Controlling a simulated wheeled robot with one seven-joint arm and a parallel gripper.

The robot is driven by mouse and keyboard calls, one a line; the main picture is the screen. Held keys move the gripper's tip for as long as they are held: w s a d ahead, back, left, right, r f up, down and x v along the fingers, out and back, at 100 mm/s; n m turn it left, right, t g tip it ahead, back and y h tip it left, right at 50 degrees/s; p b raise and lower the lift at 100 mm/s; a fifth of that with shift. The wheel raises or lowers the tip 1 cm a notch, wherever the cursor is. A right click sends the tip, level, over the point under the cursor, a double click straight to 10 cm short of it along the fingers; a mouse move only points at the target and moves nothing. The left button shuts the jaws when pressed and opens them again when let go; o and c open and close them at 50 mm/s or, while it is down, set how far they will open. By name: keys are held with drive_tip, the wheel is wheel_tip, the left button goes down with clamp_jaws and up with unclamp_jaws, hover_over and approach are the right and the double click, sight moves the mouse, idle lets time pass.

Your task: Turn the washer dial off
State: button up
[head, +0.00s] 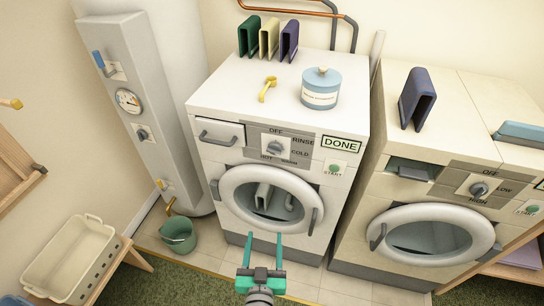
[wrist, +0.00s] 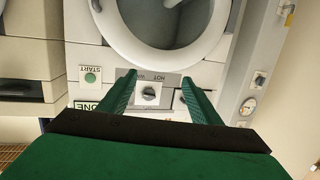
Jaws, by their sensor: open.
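The white washer (head: 218,165) stands in the middle of the head view. Its grey dial (head: 274,147) sits on a panel marked OFF, RINSE, COLD, WARM and HOT; I cannot tell which mark it points to. A sign (head: 341,144) beside it reads DONE. My gripper (head: 265,238) is open and empty, in front of and below the washer door in the head view. In the wrist view, where the washer appears upside down, the dial (wrist: 148,93) shows between the fingers of my gripper (wrist: 159,76), apart from them.
The washer's round door (head: 233,208) is shut, with a handle on its right. A green START button (head: 334,168) is near the dial. A second machine (head: 375,190) with its own dial (head: 479,189) stands to the right.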

drive_tip(key=w+r+m+h, duration=0.2)
drive_tip(key=w+r, duration=0.4)
drive_tip(key=w, duration=0.2)
drive_tip(key=m+t+h, duration=0.1)
drive_tip(key=m+h, duration=0.1)
drive_tip(key=m, duration=0.1)
approach(273, 153)
drive_tip(key=x, duration=0.8)
drive_tip(key=shift+w, duration=0.2)
drive_tip(key=c, duration=1)
drive_tip(key=shift+c, duration=0.2)
